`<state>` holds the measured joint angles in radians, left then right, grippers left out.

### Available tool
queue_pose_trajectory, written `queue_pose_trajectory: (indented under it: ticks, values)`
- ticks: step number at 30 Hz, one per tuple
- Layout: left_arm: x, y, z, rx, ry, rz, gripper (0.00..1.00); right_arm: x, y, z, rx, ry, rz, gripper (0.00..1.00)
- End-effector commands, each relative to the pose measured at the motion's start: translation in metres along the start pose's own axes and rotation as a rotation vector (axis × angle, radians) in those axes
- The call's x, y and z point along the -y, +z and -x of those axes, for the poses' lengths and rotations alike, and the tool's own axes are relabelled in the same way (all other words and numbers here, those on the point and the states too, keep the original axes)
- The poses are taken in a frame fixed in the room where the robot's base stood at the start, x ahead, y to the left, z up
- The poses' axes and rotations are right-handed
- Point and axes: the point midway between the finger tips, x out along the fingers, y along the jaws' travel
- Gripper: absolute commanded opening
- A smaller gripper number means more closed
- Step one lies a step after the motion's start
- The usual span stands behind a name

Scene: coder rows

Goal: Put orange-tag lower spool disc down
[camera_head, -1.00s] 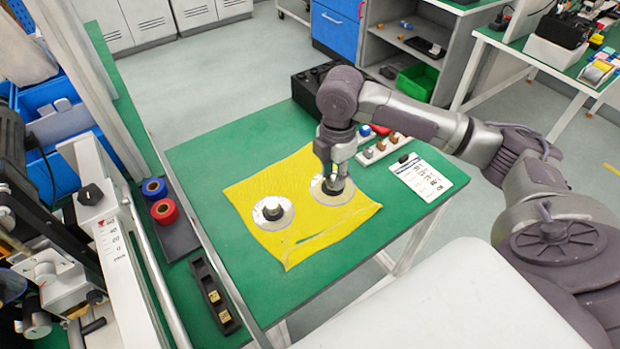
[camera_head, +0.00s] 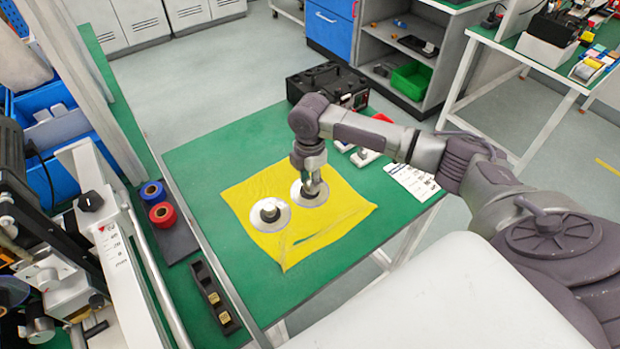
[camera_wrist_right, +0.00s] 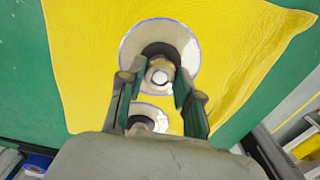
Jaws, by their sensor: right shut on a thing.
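My right gripper (camera_head: 311,188) points down over the yellow cloth and is shut on the knob of a pale spool disc (camera_head: 299,197). A second pale disc (camera_head: 268,223) with a dark hub lies on the cloth, just left of and nearer than the held one. In the right wrist view the fingers (camera_wrist_right: 157,80) close on the held disc's hub (camera_wrist_right: 158,50). The other disc (camera_wrist_right: 148,112) shows between the fingers, partly hidden. Whether the held disc touches the cloth I cannot tell. No orange tag is readable on either disc. My left gripper is out of view.
The yellow cloth (camera_head: 245,195) lies on a green table (camera_head: 205,160). A black box (camera_head: 328,84) stands at the back, and a white label card (camera_head: 412,182) lies at right. Blue and red rolls (camera_head: 162,214) sit on a dark tray at left. The front green area is clear.

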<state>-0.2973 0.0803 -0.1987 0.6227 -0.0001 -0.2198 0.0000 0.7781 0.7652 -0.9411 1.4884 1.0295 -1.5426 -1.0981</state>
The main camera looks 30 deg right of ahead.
Motion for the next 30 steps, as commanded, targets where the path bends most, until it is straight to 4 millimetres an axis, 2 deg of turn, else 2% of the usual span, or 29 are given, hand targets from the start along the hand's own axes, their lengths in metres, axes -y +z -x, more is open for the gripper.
queue_pose_trajectory:
  ticks: [4,5,9,17,21,26,30]
  values:
    - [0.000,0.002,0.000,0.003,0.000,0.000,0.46,0.001,0.000,-0.004,0.000,-0.003,0.000,0.00]
    - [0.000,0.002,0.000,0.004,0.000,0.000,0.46,0.001,0.000,-0.005,0.000,-0.004,0.000,0.36]
    - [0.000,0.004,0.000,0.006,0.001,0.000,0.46,0.001,0.000,-0.005,0.001,-0.004,0.000,0.59]
    - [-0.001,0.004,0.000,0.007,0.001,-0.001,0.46,0.001,0.000,-0.004,0.000,-0.002,0.000,0.59]
    - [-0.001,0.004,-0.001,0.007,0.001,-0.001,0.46,0.000,0.000,0.003,0.001,0.001,0.000,0.59]
    - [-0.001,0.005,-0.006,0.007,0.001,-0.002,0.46,-0.001,0.001,0.029,0.000,0.004,0.001,0.59]
    - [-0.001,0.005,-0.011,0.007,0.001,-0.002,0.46,-0.001,0.000,0.061,-0.001,0.006,0.000,0.59]
